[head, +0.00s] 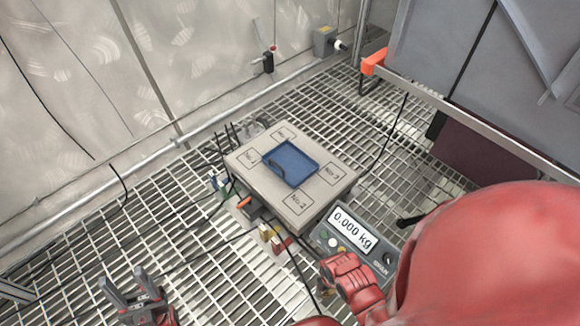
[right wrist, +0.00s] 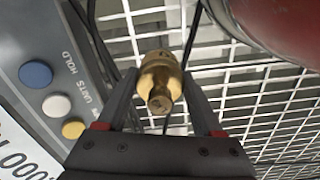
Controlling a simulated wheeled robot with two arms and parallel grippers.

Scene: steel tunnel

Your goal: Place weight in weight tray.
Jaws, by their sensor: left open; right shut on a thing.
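A brass weight (right wrist: 160,82) with a narrow knob shows in the right wrist view, between the fingers of my right gripper (right wrist: 161,88), which is shut on it. The open floor grating lies beyond it. The blue weight tray (head: 298,166) is empty on the square scale platform (head: 250,166). My left gripper (head: 126,283) is open and empty at the lower left, above the grating, apart from the platform.
The scale display (head: 350,230) reads 0.000 kg; its coloured buttons show in the right wrist view (right wrist: 50,100). Cables and small connectors (head: 270,238) lie around the platform's front. A metal rail with an orange end (head: 374,62) stands at the back right. Grating left of the platform is mostly clear.

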